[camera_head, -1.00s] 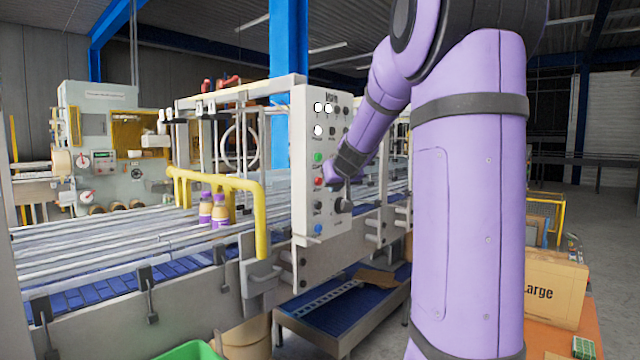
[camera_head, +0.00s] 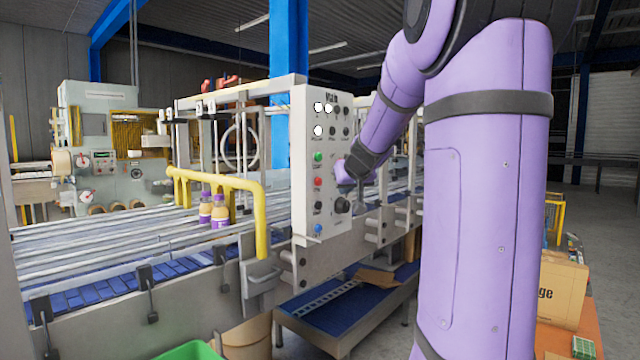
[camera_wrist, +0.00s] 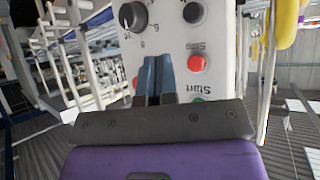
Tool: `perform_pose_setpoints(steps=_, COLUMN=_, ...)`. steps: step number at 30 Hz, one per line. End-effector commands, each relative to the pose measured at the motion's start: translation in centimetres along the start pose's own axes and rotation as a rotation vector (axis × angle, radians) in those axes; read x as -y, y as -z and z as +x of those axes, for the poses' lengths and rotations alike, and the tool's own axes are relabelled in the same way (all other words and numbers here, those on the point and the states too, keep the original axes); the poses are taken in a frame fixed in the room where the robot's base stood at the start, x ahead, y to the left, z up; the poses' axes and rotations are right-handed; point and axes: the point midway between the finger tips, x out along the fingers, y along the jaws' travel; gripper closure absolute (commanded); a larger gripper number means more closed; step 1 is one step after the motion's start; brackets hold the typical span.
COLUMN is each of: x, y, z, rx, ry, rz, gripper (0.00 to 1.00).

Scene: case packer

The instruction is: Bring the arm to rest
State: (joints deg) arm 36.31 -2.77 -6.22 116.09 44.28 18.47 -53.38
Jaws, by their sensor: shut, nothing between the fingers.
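My gripper (camera_wrist: 158,78) shows as two blue-grey fingers pressed together, shut and empty, in the wrist view. They point toward the control panel (camera_wrist: 222,40), which appears upside down there, with a red Stop button (camera_wrist: 196,63) and part of a green Start button (camera_wrist: 197,100). In the head view my purple arm reaches from the right toward the panel (camera_head: 301,120). The hand is near the panel's right part, beside the green button (camera_head: 318,157) and red button (camera_head: 318,182). The fingertips cannot be made out there. The fingers appear apart from the buttons.
A conveyor (camera_head: 90,255) with bottles (camera_head: 220,211) and a yellow rail (camera_head: 262,215) lies left of the panel. A blue-bedded chute (camera_head: 335,315) sits below. A cardboard box (camera_head: 565,300) stands at the right. A green bin edge (camera_head: 190,351) shows at the bottom.

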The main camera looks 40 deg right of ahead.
Motion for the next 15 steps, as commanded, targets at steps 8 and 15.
perform_pose_setpoints(steps=8, x=0.0, y=0.0, z=0.0, rx=0.000, ry=0.000, rz=0.000, gripper=1.00)
perform_pose_setpoints(steps=15, x=2.9, y=-0.5, z=-1.4, rx=0.014, ry=0.049, rz=-0.016, gripper=1.00)
